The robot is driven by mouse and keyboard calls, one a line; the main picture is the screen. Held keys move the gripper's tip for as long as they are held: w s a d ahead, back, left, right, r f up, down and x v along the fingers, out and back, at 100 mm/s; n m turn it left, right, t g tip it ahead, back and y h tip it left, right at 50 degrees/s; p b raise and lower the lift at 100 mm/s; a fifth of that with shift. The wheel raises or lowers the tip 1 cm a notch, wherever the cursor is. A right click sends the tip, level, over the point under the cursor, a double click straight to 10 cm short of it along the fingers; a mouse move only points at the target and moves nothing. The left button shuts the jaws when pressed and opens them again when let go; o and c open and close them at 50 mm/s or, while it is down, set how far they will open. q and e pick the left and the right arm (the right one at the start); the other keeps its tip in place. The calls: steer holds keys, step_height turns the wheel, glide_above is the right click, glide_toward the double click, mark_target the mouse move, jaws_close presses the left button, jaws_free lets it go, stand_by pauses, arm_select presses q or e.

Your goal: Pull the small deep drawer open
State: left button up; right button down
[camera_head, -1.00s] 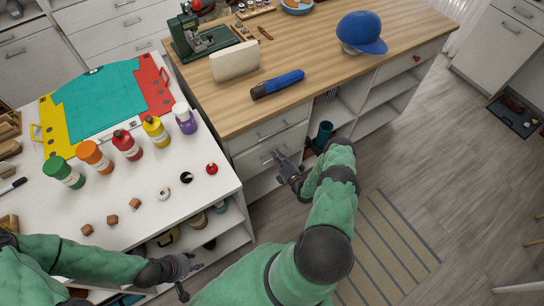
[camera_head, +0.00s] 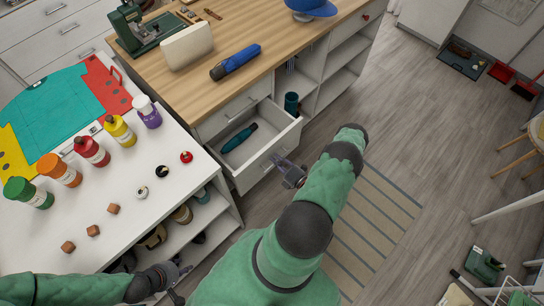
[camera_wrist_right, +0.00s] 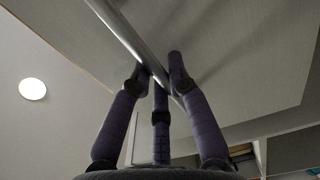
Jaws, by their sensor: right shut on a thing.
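The small deep drawer (camera_head: 246,176) in the wooden-topped counter is pulled out, and its inside shows in the head view. A dark teal tool-like object (camera_head: 238,138) lies inside it. My right gripper (camera_head: 279,160) is at the front of this drawer. In the right wrist view its purple fingers (camera_wrist_right: 158,80) are shut around the metal bar handle (camera_wrist_right: 128,35). My left gripper (camera_head: 184,282) is open and empty, low beside the white table at the bottom of the head view.
The white table (camera_head: 120,235) with bottles and small blocks stands close to the drawer's left side. Open shelves (camera_head: 322,85) are right of the drawer, with a dark green cup (camera_head: 291,102).

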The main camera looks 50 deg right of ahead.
steer(key=shift+s, duration=0.2)
steer(key=c, duration=1.2)
jaws_free()
steer(key=shift+o, duration=0.2)
steer(key=s+a, duration=0.1)
steer(key=s, duration=1.1)
steer(key=shift+a, duration=0.15)
